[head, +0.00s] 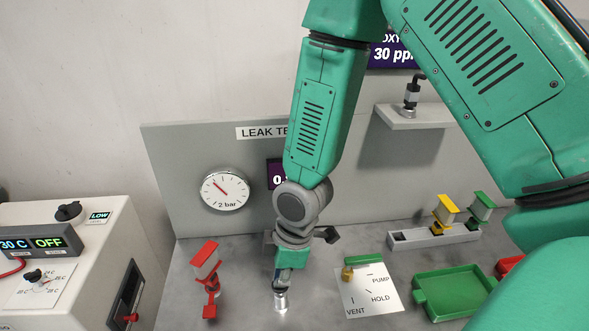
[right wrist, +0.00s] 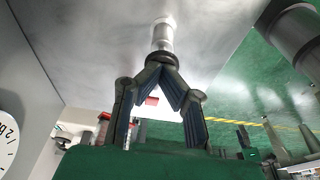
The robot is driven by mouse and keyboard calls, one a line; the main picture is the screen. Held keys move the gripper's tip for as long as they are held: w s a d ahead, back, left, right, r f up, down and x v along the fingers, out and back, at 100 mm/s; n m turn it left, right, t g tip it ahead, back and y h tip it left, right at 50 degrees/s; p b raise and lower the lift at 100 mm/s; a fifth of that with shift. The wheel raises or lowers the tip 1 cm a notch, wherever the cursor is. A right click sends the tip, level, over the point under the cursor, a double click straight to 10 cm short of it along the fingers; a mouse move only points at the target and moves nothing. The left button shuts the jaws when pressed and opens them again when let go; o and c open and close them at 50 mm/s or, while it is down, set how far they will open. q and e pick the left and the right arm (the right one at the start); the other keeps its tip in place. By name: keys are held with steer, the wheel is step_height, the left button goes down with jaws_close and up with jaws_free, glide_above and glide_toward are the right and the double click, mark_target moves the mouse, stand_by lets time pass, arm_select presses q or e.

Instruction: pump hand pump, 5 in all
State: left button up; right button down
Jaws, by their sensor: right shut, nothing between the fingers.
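The hand pump (head: 281,301) is a small silvery cylinder standing on the grey bench, mostly hidden under my right arm. In the right wrist view the pump (right wrist: 163,35) has a dark round cap at the fingertips. My right gripper (head: 281,284) points straight down over the pump, shut with nothing between the fingers. In the right wrist view the tips of the gripper (right wrist: 160,66) meet at the dark cap; I cannot tell whether they press on it. The round gauge (head: 223,189) has its red needle toward upper left. My left gripper is not in view.
A valve plate (head: 378,304) marked PUMP, HOLD and VENT, with a green handle, lies right of the pump. A red-handled clamp (head: 207,272) stands left. A green tray (head: 455,292) and a grey block with yellow and green handles (head: 433,238) are at right. A display (head: 275,175) is partly hidden.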

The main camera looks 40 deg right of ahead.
steer(key=shift+r+p, duration=1.5)
steer(key=shift+r, duration=0.35)
steer(key=shift+f, duration=0.25)
steer(key=shift+f+b, duration=1.7)
steer(key=shift+f, duration=0.8)
steer(key=shift+r, duration=0.1)
steer(key=shift+r+p, duration=1.45)
steer(key=shift+r, duration=1.15)
